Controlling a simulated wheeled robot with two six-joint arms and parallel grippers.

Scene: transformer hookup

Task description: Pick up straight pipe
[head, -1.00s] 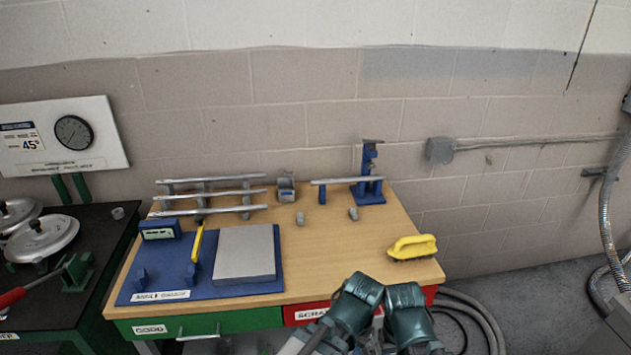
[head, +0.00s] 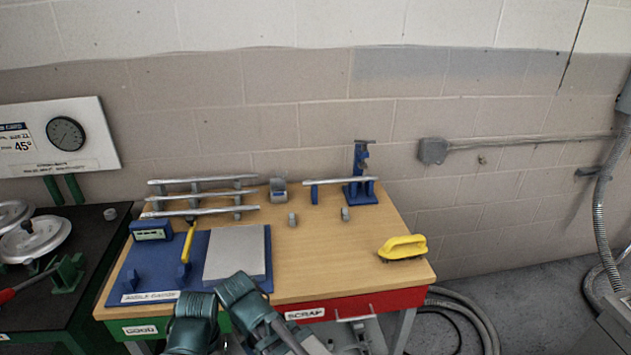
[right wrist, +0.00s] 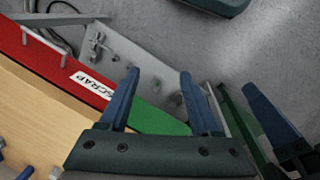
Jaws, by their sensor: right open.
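Three grey metal pipes lie across a rack at the bench's back left: the rear pipe (head: 200,180), middle pipe (head: 215,194) and front pipe (head: 200,212). All look straight. Another straight pipe (head: 338,182) rests on a blue support and a blue stand (head: 360,190) to the right. My right gripper (right wrist: 160,75) is open and empty, beside the bench front in the right wrist view. Part of my left gripper (right wrist: 270,110) shows at that view's right edge; its opening is hidden. The head view shows only my arm links at the bottom, well in front of the pipes.
A blue angle gauge board (head: 200,285) with a grey plate (head: 236,253) and yellow-handled tool (head: 188,242) covers the bench's left. A yellow brush (head: 403,247) lies at right. Small grey fittings (head: 292,219) stand mid-bench. The bench (head: 325,260) is clear around its middle.

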